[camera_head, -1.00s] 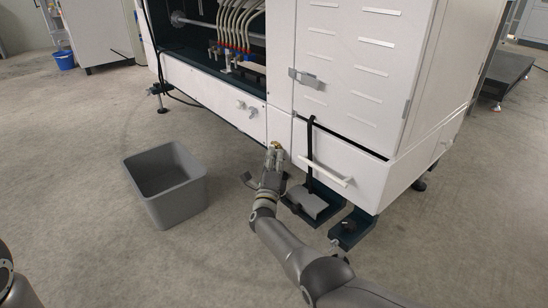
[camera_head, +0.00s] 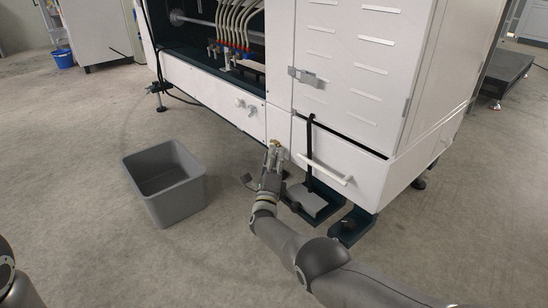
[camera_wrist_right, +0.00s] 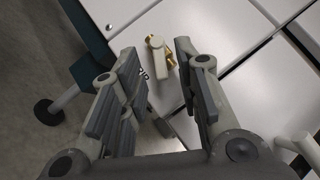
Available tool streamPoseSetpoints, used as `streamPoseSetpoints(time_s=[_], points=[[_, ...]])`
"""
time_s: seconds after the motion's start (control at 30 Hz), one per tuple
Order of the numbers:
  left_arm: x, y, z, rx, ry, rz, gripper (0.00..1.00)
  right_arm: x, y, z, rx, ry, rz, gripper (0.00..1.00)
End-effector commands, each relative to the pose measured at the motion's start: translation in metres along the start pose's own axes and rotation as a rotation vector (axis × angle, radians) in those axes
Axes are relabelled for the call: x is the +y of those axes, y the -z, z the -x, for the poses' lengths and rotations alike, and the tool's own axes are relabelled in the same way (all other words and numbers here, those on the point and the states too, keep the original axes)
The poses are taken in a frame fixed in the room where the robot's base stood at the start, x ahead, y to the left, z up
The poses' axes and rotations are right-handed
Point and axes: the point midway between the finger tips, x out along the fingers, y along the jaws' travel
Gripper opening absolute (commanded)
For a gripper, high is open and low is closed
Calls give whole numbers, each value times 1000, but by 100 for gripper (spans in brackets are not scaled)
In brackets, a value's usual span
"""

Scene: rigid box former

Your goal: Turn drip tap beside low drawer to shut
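The drip tap (camera_wrist_right: 170,58) shows in the right wrist view as brass fittings with a pale lever on the white panel, with "DRIP" lettering partly visible below it. In the head view the tap (camera_head: 275,143) is a small brass spot, partly hidden by my right gripper. The low drawer (camera_head: 360,177) is white with a bar handle, to the right of the tap. My right gripper (camera_wrist_right: 155,58) is open, its fingers on either side of the tap's line with the tap between and just beyond the tips. Contact cannot be told. My left gripper is out of view.
A grey open bin (camera_head: 165,184) stands on the floor left of my right arm. Grey pedal-like blocks (camera_head: 318,203) and dark feet are under the machine near my wrist. A black strap (camera_head: 309,150) hangs beside the drawer handle (camera_head: 326,170).

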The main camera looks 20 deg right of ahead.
Motion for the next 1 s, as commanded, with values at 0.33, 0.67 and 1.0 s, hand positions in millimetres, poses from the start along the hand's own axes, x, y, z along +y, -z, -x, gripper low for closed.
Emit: streamPoseSetpoints(time_s=[0.33, 0.67, 1.0], points=[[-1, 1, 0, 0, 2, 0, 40, -1, -1, -1, 0, -1, 2, 31], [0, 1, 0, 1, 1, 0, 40, 0, 2, -4, 15, -31, 38, 31], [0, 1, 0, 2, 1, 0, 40, -4, 0, -3, 11, -82, 84, 31]])
